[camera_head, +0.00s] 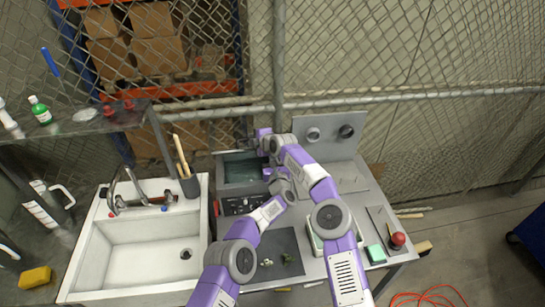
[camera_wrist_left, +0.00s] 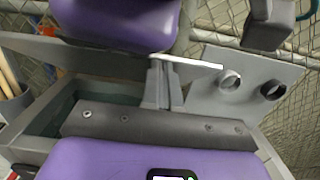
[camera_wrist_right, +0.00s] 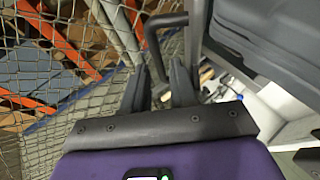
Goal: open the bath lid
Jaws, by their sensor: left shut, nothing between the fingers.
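The bath (camera_head: 220,187) is a grey rectangular tank behind a black control panel. Its dark teal inside shows from above, so the lid does not cover the visible part. A grey plate (camera_wrist_left: 50,58) stands along its far side and looks like the raised lid. In the right wrist view a dark bent handle (camera_wrist_right: 152,42) runs between the fingertips of my right gripper (camera_wrist_right: 159,75), which are apart; contact is unclear. My left gripper (camera_wrist_left: 160,85) is shut and empty over the bath's right end. In the head view the arms partly hide both grippers.
A white sink (camera_head: 90,262) with a faucet is left of the bath. A panel with two round knobs (camera_head: 330,135) stands at right behind the bench. A wire fence (camera_head: 400,60) is close behind. A dark mat (camera_head: 285,242) with small parts lies in front.

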